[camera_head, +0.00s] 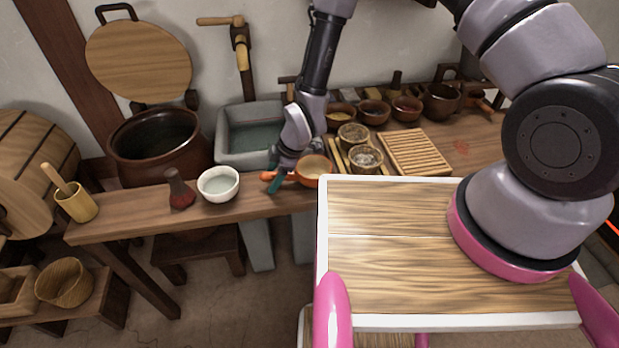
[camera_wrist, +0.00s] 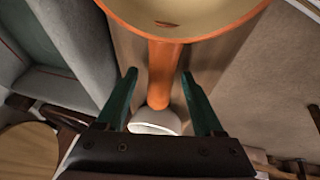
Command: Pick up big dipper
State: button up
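The big dipper appears to be the orange one, with a round, pale-lined bowl (camera_head: 313,168) and a straight orange handle pointing left, at the front edge of the long wooden counter (camera_head: 225,212). My gripper (camera_head: 274,180) is over the handle. In the wrist view, my gripper (camera_wrist: 158,76) has its two green fingers apart, one on each side of the orange handle (camera_wrist: 163,70), with gaps showing on both sides. The dipper's bowl (camera_wrist: 185,18) is beyond the fingertips at the top. Whether the dipper rests fully on the counter is hard to tell.
A white bowl (camera_head: 218,184) stands just left of my gripper, with a dark red brush (camera_head: 180,190) beside it. A stone basin (camera_head: 247,132) is behind. Small bowls (camera_head: 367,158) and a slatted board (camera_head: 415,153) stand to the right. A brown pot (camera_head: 158,160) is further left.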

grip_shut()
